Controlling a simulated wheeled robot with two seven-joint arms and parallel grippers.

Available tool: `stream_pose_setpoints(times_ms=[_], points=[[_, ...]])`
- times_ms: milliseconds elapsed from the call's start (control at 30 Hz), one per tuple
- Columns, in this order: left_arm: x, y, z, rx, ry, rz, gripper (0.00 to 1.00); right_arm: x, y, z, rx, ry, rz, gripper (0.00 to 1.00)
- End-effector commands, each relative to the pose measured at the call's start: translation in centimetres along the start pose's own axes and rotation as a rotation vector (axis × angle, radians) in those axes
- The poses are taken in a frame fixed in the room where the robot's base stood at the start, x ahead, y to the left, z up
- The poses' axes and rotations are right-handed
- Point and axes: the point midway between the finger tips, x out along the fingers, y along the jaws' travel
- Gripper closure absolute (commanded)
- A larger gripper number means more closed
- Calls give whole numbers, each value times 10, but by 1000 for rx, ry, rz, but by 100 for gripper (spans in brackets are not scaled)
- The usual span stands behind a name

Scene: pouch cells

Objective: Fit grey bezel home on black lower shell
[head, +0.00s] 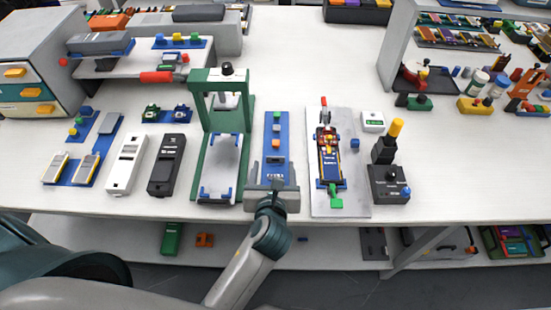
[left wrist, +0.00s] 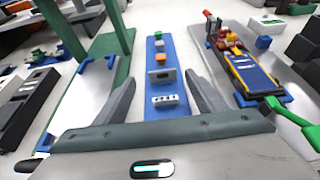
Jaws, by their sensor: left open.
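A small grey piece with a dark slot, which looks like the grey bezel (left wrist: 162,77), stands on a blue strip tray (head: 275,130) in the middle of the table. My left gripper (left wrist: 161,84) is open over the near end of this tray, its fingers apart on either side of the bezel and touching nothing that I can see. In the head view the gripper (head: 272,187) covers the tray's near end. A long black casing, which may be the black lower shell (head: 166,165), lies left of the green press frame. My right gripper is not in view.
The green press frame (head: 207,130) stands close left of the gripper. To the right, a grey plate (head: 352,190) bears a clamped dark blue and yellow assembly (head: 327,150). A white casing (head: 126,165) lies left of the black one. A black post with a yellow top (head: 388,165) stands further right.

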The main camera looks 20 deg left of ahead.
Motion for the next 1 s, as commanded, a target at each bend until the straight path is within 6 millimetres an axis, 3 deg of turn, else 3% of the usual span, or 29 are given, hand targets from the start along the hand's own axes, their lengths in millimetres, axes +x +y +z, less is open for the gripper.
stream_pose_setpoints(times_ms=[267,400,900,1000], points=[[33,-4,0,1,-1,2,36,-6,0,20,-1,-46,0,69],[44,-4,-1,0,0,0,36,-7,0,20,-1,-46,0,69],[46,-4,-1,0,0,-1,36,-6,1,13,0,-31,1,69],[46,-4,-1,0,0,-1,57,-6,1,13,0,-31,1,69]])
